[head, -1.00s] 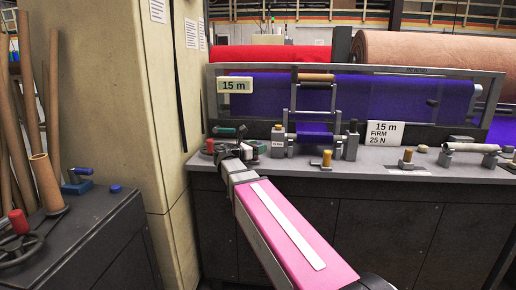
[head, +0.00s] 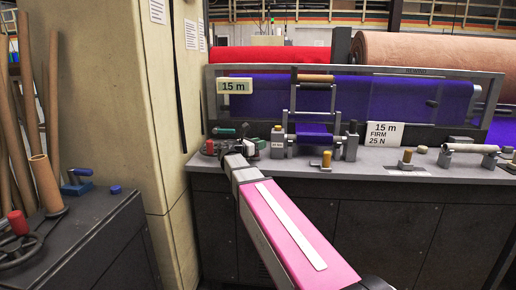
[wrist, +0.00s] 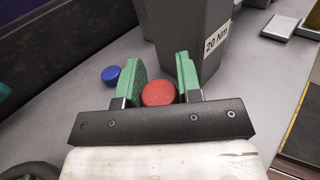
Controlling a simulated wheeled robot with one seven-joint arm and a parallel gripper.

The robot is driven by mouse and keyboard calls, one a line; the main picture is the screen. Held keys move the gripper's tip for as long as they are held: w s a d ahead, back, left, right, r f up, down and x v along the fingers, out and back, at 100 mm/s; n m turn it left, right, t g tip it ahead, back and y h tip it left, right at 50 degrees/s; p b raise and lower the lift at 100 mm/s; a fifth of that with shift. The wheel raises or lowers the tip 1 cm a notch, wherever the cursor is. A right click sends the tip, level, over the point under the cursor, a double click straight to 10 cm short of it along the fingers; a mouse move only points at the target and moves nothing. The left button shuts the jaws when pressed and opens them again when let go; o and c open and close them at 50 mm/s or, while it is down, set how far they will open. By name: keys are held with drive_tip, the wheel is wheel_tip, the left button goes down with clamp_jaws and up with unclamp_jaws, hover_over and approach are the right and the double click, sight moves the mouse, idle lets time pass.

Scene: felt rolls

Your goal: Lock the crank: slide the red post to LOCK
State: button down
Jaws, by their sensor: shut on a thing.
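In the wrist view, the round red top of the post (wrist: 159,93) sits between the two green fingers of my gripper (wrist: 160,78). The fingers are shut on it, one on each side. The post's lower part is hidden by the gripper. In the head view, my gripper (head: 236,148) is at the left end of the grey bench, among small dark and green fittings. The post cannot be made out clearly there. No LOCK marking is readable in either view.
A large dark grey block labelled 20 Nm (wrist: 190,35) stands just beyond the fingers. A blue knob (wrist: 111,75) lies left of them. In the head view, a beige pillar (head: 115,110) rises left of the bench (head: 390,172).

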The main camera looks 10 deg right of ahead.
drive_tip(key=shift+w, duration=0.25)
drive_tip(key=c, duration=0.8)
unclamp_jaws()
drive_tip(key=v, duration=1)
drive_tip(key=shift+s+a, duration=0.15)
drive_tip(key=shift+a, duration=0.15)
